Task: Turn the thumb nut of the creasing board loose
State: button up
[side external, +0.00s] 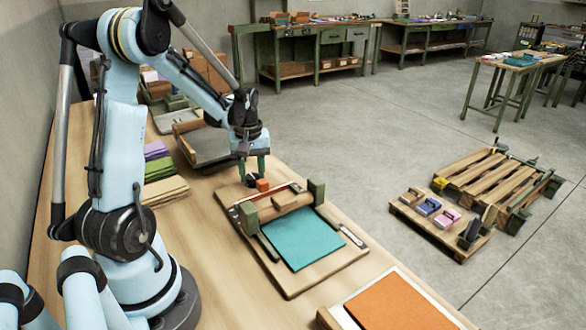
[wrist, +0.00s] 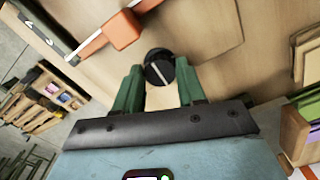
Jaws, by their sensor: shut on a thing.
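The creasing board (side external: 345,262) is a wooden board on the bench, with a teal sheet (side external: 302,238) on it and a wooden bar between two green blocks. Its thumb nut (side external: 250,181) is a small black knob at the far end of the board. In the wrist view the thumb nut (wrist: 158,72) is round and dark, with a pale line across its top. My gripper (side external: 252,172) points down over it. Its green fingers, also in the wrist view (wrist: 159,70), are shut on the nut, one on each side.
An orange block (side external: 262,185) sits right beside the nut, and also shows in the wrist view (wrist: 122,30). A board with an orange sheet (side external: 402,303) lies at the near right. Stacks of coloured paper (side external: 158,168) lie to the left. Bare bench shows around the board.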

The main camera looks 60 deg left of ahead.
aim_at(253, 176)
jog(key=shift+n, duration=0.3)
jog(key=o, duration=0.8)
notch_tip(253, 176, up, 12)
jog(key=shift+r, duration=0.1)
dwell(0.4)
jog(key=shift+d, duration=0.1)
jog(key=d+m+t, duration=0.2)
jog(key=d+m, duration=0.2)
jog(key=d, duration=0.3)
jog(key=s+d+m+t, duration=0.1)
jog(key=d+m+t, duration=0.1)
jog(key=d+m, duration=0.3)
jog(key=s+d+f+m+t, duration=0.1)
jog(key=d+m+t, duration=0.2)
jog(key=d, duration=0.8)
jog(key=shift+d+m, duration=0.15)
jog(key=shift+m, duration=0.95)
